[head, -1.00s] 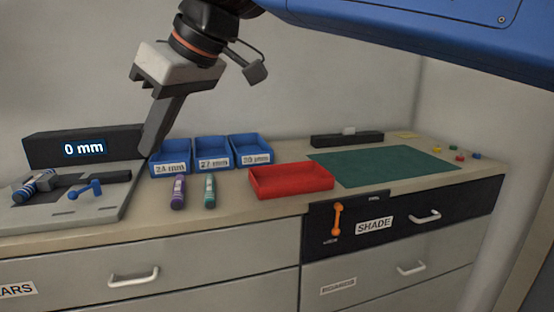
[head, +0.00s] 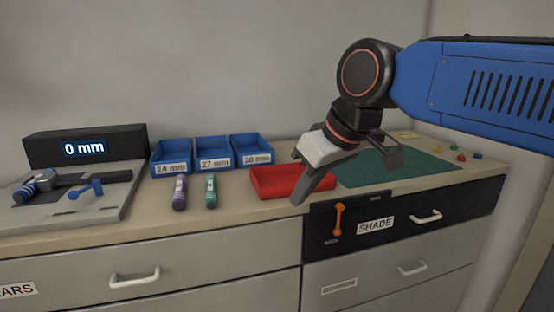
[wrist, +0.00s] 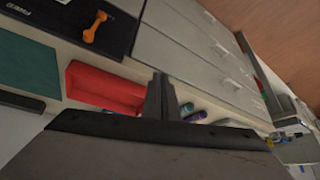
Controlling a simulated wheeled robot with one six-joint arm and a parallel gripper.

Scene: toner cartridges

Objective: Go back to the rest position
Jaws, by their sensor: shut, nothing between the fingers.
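My gripper (head: 300,197) is shut and empty. In the head view it hangs in front of the red tray (head: 262,184), above the counter's front edge, with the arm reaching in from the right. In the wrist view its closed fingers (wrist: 163,88) show at the middle, and the red tray (wrist: 105,88) is to their left. A purple cartridge (head: 179,193) and a teal cartridge (head: 211,191) lie on the counter left of the tray. A striped cartridge (head: 47,182) sits in the grey gauge fixture (head: 100,208), whose display (head: 85,148) reads 0 mm.
Three labelled blue bins (head: 212,152) stand along the wall. The green mat (head: 400,168) lies to the right, partly behind my arm. Several small coloured pieces (head: 461,157) lie beyond it. The SHADE drawer (head: 455,210) with its orange lever (head: 339,218) is below the counter edge.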

